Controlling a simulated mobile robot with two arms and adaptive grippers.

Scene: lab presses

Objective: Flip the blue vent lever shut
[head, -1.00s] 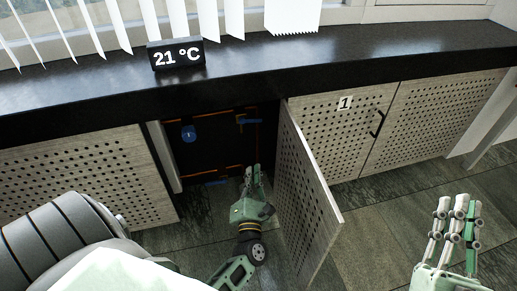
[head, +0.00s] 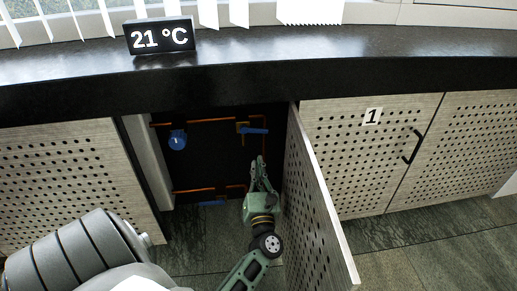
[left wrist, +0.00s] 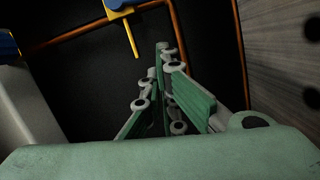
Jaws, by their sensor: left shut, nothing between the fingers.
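Inside the open cabinet, a blue lever (head: 254,131) lies roughly level beside a small yellow valve part (head: 242,127) on copper pipe. In the left wrist view a yellow stem (left wrist: 131,35) points down below a blue part (left wrist: 118,4), near the top. My left gripper (head: 259,161) is shut and empty, below the blue lever and apart from it in the picture. Its fingers (left wrist: 163,48) point into the dark cabinet. I cannot tell how the vent lever is set. My right gripper is out of view.
A round blue part (head: 178,140) hangs at the cabinet's left. The open perforated door (head: 317,200) stands close to the right of my left arm. The black worktop (head: 300,65) overhangs the opening and carries a 21 °C display (head: 160,36).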

